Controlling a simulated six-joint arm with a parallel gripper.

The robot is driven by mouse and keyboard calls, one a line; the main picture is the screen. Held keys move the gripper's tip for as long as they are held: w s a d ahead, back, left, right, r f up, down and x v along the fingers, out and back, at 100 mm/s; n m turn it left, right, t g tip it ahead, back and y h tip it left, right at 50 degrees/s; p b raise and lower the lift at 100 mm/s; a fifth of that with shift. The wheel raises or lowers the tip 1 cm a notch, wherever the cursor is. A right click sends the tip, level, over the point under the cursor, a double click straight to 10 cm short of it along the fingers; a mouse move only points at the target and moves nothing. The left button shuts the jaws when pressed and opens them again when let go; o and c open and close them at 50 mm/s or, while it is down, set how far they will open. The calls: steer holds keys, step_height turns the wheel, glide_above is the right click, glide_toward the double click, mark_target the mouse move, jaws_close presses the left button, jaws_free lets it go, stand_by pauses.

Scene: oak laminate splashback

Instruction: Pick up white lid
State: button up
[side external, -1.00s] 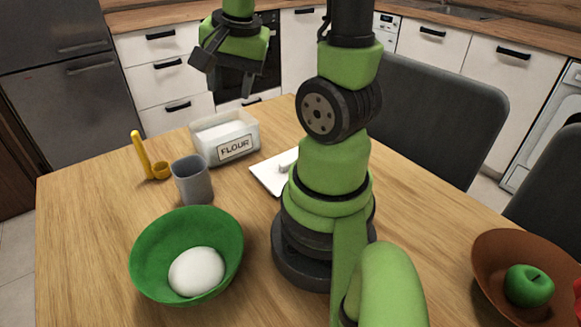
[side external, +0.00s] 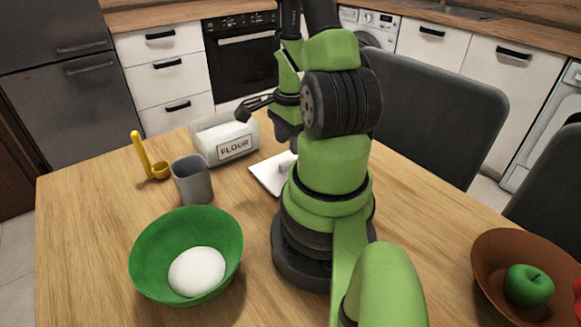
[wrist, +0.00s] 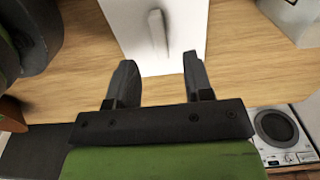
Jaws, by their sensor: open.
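The white lid (side external: 268,176) is a flat square plate with a raised bar handle. It lies on the wooden table behind my arm's base, which hides part of it in the side view. In the wrist view the lid (wrist: 125,30) is at the top centre, with its handle (wrist: 157,34) standing up. My gripper (wrist: 158,72) is open and empty. Its fingers point toward the lid, one on each side of the handle's line, and appear short of the handle. In the side view my gripper is mostly hidden by my arm.
A white flour container (side external: 224,141) stands just left of the lid. A grey cup (side external: 192,180), a yellow measuring scoop (side external: 151,160) and a green bowl (side external: 160,235) with a white ball of dough (side external: 197,272) are further left. A brown bowl (side external: 492,250) with a green apple (side external: 529,285) is right.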

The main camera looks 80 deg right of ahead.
mark_target(290, 160)
steer(key=shift+f, duration=2.65)
jaws_close()
